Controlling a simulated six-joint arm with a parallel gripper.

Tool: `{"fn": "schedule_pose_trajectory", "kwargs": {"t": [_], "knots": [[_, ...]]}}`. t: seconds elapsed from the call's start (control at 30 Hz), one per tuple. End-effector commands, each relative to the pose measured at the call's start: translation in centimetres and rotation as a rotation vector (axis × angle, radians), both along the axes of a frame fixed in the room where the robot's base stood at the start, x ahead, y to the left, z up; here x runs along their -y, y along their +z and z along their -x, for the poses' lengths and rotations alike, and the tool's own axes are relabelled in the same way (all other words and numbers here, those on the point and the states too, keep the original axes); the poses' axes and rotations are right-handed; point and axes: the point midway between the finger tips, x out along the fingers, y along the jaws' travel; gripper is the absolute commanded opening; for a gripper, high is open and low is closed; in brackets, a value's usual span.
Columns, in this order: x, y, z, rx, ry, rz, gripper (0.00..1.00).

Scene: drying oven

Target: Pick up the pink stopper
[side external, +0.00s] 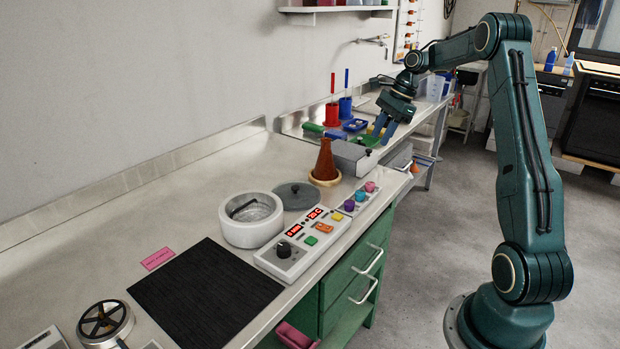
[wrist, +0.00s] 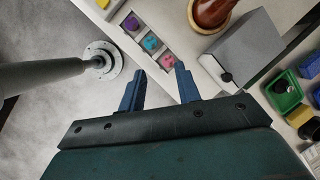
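The pink stopper (side external: 370,187) sits in the end compartment of a small white tray (side external: 349,208), beside a blue one (side external: 360,196) and a purple one (side external: 349,205). The pink stopper also shows in the wrist view (wrist: 167,61), just beyond and between my fingertips. My gripper (side external: 383,130) is raised above the bench, beyond the tray and clear of it. In the wrist view its two blue fingers (wrist: 159,72) are spread apart with nothing between them.
A grey box (side external: 352,158) and a brown flask on a wooden ring (side external: 326,165) stand close to the tray. A white control panel (side external: 303,240) with buttons lies on the tray's near side. Green and blue bins (side external: 355,125) are farther back.

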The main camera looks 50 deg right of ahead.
Motion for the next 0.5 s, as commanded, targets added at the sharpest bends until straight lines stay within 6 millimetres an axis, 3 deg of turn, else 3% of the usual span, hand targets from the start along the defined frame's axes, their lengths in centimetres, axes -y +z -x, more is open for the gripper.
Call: {"fn": "schedule_pose_trajectory", "kwargs": {"t": [0.03,0.2,0.5], "knots": [[1.4,-1.1,0.4,-0.013,-0.048,-0.024,0.33],[4.1,-3.2,1.4,-0.041,-0.164,-0.078,0.33],[5.2,-4.1,1.8,-0.052,-0.215,-0.101,0.33]]}}
